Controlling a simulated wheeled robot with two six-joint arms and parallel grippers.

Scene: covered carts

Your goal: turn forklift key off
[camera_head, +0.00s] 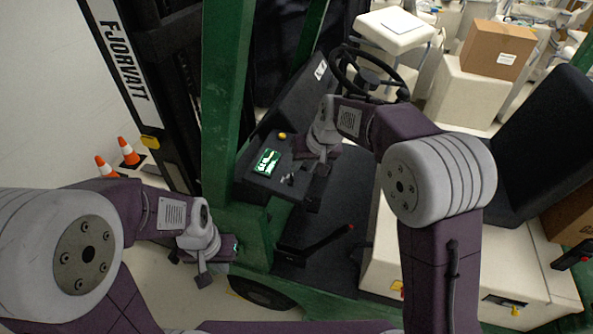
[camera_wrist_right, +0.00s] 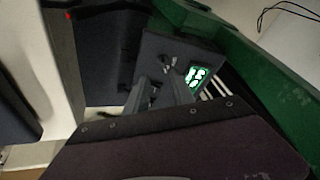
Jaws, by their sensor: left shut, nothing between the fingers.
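The forklift's dark dash panel (camera_head: 248,182) holds a lit green screen (camera_head: 266,161) and a small grey key (camera_head: 288,179) just below and right of it. In the right wrist view the screen (camera_wrist_right: 197,77) shows right of centre, with a small metallic piece, probably the key (camera_wrist_right: 168,62), to its left. My right gripper (camera_head: 306,182) is over the right side of the panel. In its wrist view its two fingers stand apart, close to the key; I cannot tell whether they touch it. My left gripper (camera_head: 205,276) is shut and empty, low at the left.
A yellow button (camera_head: 282,135) sits at the panel's far edge. The steering wheel (camera_head: 368,74) is behind my right arm. A green mast post (camera_head: 226,90) stands left of the panel. A lever with a red tip (camera_head: 325,242) is below it. Cones (camera_head: 129,152) stand at left.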

